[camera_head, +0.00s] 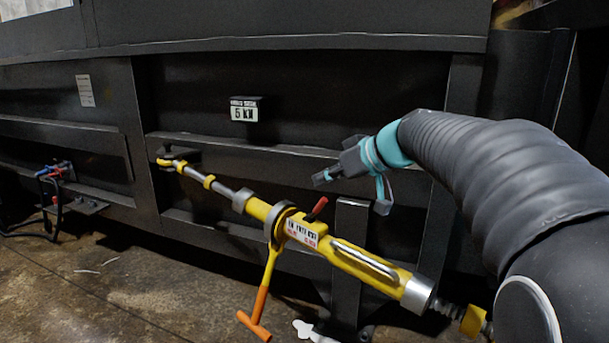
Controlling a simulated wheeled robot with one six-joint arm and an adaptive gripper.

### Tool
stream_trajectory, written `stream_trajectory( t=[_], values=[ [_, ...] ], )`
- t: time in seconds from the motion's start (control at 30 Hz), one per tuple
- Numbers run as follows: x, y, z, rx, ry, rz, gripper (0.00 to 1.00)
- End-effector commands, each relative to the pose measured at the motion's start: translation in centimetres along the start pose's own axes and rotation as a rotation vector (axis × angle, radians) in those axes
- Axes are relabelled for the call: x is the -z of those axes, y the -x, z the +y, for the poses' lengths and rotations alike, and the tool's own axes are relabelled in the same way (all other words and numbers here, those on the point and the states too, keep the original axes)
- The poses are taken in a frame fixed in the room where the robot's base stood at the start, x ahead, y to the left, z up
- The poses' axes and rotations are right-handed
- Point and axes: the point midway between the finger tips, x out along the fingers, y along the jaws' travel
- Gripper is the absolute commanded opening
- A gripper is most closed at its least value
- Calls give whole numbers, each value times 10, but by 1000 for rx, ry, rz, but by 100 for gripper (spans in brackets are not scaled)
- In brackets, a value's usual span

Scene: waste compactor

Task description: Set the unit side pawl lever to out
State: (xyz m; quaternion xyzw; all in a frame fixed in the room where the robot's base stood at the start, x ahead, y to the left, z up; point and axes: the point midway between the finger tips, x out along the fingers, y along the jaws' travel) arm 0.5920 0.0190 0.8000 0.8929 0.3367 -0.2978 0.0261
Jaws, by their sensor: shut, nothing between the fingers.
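A yellow ratchet turnbuckle (345,255) runs diagonally across the dark side panel, from upper left to lower right. A small red lever (318,208), which looks like the pawl lever, sticks up and to the right from the ratchet head beside a grey ring (277,225). A white label (302,232) with small dark text lies just below it. My gripper (322,178) is shut and empty, pointing left just above the red lever, with a visible gap in the picture. How far apart they are in depth I cannot tell.
A yellow handle with an orange T-grip (254,326) hangs below the ratchet. A dark post (350,225) stands behind the turnbuckle. Red and blue hose couplings (53,171) are at far left.

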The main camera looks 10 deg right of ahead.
Motion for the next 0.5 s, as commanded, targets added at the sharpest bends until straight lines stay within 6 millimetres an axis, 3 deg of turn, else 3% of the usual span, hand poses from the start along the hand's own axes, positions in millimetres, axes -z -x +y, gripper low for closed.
stream_trajectory(
  t=[0.03,0.27,0.37,0.5],
  values=[
    [26,-7,-7,33,46,-46,0],
    [79,-44,-21,98,263,-343,0],
    [87,-42,-12,58,314,-473,0],
    [88,-17,9,-38,317,-590,0]
  ],
)
